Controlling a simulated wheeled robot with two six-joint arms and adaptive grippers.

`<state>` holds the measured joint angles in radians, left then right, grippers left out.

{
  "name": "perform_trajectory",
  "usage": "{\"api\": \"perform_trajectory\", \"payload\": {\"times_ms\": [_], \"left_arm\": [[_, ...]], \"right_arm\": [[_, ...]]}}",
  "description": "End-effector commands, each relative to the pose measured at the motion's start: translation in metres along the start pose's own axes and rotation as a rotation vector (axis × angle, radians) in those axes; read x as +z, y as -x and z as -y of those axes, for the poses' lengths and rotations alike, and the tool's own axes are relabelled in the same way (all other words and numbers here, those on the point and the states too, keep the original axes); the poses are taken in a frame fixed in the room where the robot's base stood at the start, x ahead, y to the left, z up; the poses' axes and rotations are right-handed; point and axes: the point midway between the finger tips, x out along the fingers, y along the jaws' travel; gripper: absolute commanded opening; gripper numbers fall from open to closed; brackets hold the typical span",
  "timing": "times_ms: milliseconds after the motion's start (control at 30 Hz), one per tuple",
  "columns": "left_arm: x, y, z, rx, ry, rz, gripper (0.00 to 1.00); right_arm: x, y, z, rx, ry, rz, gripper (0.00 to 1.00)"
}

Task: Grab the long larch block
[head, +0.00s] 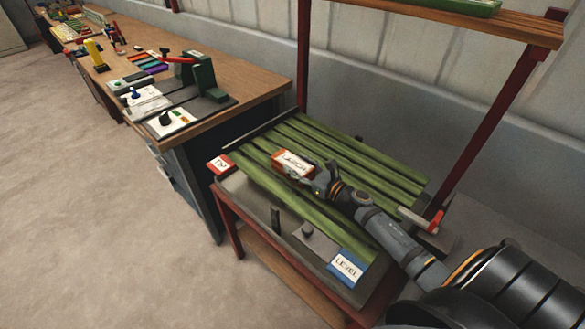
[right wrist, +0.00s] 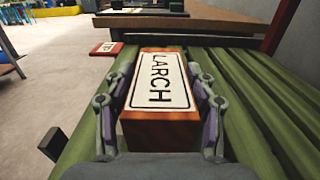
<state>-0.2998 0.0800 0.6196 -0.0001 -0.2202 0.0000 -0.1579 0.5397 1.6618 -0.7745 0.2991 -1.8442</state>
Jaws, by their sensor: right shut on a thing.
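The long larch block (head: 290,165) is a reddish-brown wooden block with a white LARCH label. It is over the green slatted bed of the metal-framed stand in the head view. My right gripper (head: 318,180) is shut on it. In the right wrist view the larch block (right wrist: 158,95) sits between the two fingers of my right gripper (right wrist: 160,110), which press its long sides. Whether its underside touches the green slats is hidden. My left gripper does not show.
A wooden workbench (head: 235,75) with tools stands behind left. A shelf on red posts (head: 470,165) rises at right.

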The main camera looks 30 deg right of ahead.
Motion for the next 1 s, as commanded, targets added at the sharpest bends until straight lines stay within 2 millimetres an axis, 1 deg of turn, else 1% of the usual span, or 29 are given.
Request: {"api": "perform_trajectory", "payload": {"times_ms": [33,133,167,367,467,567,667,767,867,900,1000], "left_arm": [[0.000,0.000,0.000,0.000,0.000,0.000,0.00],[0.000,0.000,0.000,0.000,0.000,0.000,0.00],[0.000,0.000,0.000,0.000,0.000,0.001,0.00],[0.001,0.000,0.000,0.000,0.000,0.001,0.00],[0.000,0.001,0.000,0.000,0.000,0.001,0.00],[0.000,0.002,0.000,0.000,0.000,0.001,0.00],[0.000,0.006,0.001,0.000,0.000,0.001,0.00],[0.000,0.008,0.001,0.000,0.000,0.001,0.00],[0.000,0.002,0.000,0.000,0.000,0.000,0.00],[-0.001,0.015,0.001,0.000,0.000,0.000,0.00],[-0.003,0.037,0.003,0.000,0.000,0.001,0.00]], "right_arm": [[0.000,0.000,0.000,0.000,0.000,0.000,0.29],[0.000,0.000,0.000,0.000,0.000,0.000,0.15],[0.001,0.000,0.000,0.001,0.000,0.001,0.13],[0.001,0.000,0.000,0.001,0.001,0.001,0.13],[0.005,0.000,0.000,0.001,0.003,0.001,0.13],[0.015,0.000,0.000,0.002,0.004,0.001,0.13],[0.034,0.000,0.000,0.002,0.007,0.001,0.13],[0.051,0.011,-0.013,0.005,0.006,-0.001,0.13],[0.068,0.023,-0.026,0.008,0.007,-0.003,0.13],[0.080,0.025,-0.029,0.004,-0.001,-0.004,0.13],[0.092,0.030,-0.033,0.002,-0.005,-0.002,0.13]]}}
